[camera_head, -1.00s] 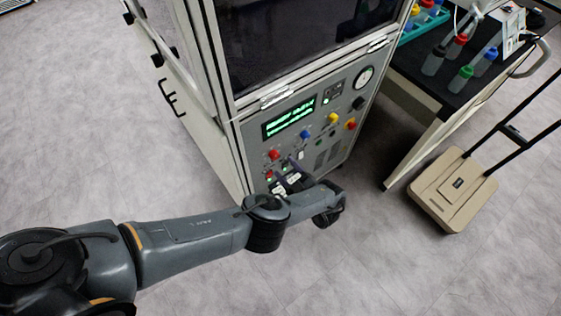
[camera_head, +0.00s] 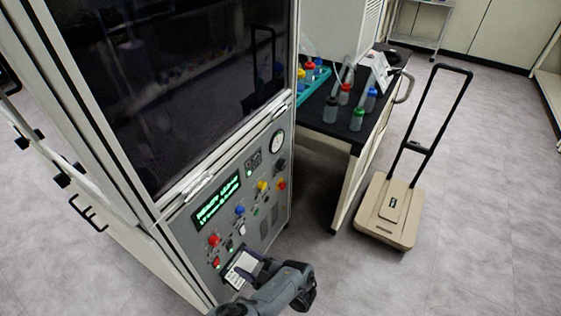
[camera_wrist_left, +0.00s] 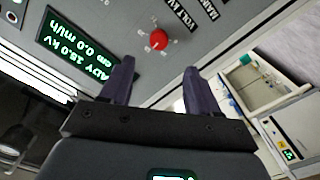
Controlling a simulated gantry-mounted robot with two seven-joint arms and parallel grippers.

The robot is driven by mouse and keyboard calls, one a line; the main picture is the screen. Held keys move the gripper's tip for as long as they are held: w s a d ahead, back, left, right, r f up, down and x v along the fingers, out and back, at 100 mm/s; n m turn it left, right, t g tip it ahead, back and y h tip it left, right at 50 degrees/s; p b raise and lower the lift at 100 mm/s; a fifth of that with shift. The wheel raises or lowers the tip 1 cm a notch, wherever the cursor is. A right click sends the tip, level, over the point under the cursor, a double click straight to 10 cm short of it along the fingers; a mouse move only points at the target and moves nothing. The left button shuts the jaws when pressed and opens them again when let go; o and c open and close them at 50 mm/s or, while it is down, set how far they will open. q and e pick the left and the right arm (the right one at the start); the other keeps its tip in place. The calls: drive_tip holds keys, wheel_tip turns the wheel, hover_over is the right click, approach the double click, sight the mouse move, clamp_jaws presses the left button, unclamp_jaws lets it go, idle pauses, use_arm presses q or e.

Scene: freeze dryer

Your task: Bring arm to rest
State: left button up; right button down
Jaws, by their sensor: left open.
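My left gripper (camera_head: 252,270) is at the bottom of the head view, in front of the lower control panel of the freeze dryer (camera_head: 245,190). Its two dark fingers are apart with nothing between them. In the left wrist view the open fingers (camera_wrist_left: 156,75) point toward the panel, with a red knob (camera_wrist_left: 159,39) showing beyond the gap. The panel's green-lit display (camera_wrist_left: 78,50) is left of the fingers there. I cannot tell the exact distance to the panel. My right gripper is in neither view.
A dark-topped bench (camera_head: 325,128) with several colour-capped bottles and a teal tray (camera_head: 313,84) stands right of the cabinet. A beige platform trolley (camera_head: 392,210) with a tall black handle stands on the floor farther right. Grey floor (camera_head: 470,260) is clear at lower right.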

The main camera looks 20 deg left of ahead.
use_arm(q)
drive_tip(key=s+d+f+n+g+h+p, duration=0.25)
drive_tip(key=s+d+f+n+h, duration=0.55)
drive_tip(key=s+d+f+n, duration=0.5)
drive_tip(key=s+d+r+n+g+h, duration=0.3)
drive_tip(key=s+d+n+h, duration=0.35)
drive_tip(key=d+n, duration=0.3)
drive_tip(key=s+a+r+n+t+h+p, duration=0.3)
drive_tip(key=a+r+n+t, duration=0.2)
drive_tip(key=a+r+n, duration=1.85)
wheel_tip(320, 180, up, 36)
drive_tip(key=d+n+p, duration=0.1)
drive_tip(key=p, duration=3.7)
drive_tip(key=shift+w+r+n, duration=0.2)
drive_tip(key=shift+r+n, duration=0.05)
drive_tip(key=shift+n, duration=0.15)
drive_tip(key=shift+d, duration=0.1)
drive_tip(key=shift+f, duration=0.1)
